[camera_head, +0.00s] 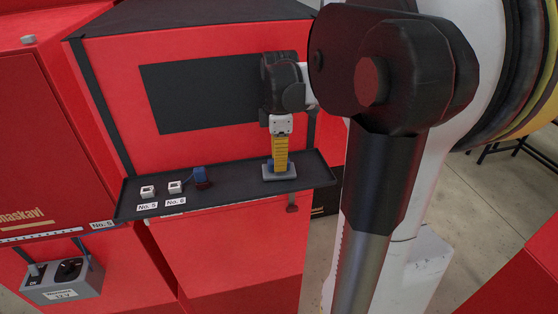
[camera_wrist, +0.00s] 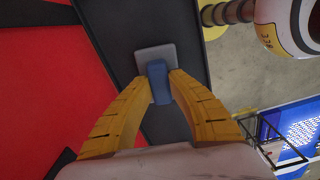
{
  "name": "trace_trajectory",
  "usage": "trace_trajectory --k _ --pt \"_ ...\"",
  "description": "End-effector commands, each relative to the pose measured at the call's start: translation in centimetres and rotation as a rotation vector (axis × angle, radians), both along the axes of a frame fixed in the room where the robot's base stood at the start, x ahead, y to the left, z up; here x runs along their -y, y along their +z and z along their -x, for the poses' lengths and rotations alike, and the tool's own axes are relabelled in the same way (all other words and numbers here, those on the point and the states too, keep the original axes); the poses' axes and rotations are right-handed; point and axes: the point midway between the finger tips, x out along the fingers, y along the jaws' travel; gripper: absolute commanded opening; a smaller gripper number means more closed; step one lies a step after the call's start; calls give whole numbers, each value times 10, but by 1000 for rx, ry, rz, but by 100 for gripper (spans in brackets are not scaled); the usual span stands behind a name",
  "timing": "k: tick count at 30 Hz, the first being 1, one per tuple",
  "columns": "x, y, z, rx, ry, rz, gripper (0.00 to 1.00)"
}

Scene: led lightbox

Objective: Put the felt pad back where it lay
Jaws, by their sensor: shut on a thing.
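The felt pad appears to be the flat grey piece (camera_head: 280,176) with a blue grip on top, at the right part of the dark shelf (camera_head: 240,182). My gripper (camera_head: 281,165) points down with its yellow fingers closed on the blue grip. In the wrist view, the fingers (camera_wrist: 160,84) close on both sides of the blue grip, and the grey pad (camera_wrist: 152,52) shows beyond it. The pad looks level and is on or just above the shelf; I cannot tell whether it touches. The fingers partly hide the grip in the head view.
Two small white blocks, one (camera_head: 148,192) by the No. 5 label and one (camera_head: 175,187) by No. 6, sit at the shelf's left.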

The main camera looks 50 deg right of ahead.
Motion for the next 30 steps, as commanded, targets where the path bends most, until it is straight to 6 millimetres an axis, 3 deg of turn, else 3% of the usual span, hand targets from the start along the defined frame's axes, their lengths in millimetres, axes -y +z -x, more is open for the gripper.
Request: trace_trajectory --k 3,4,6,17,20,30 --pt "0 -4 0 0 0 0 0" --pt "0 -4 0 0 0 0 24" --pt "0 -3 0 0 0 0 42" --pt "0 1 0 0 0 0 42" --pt "0 14 0 0 0 0 42" --pt "1 87 0 0 0 0 42"
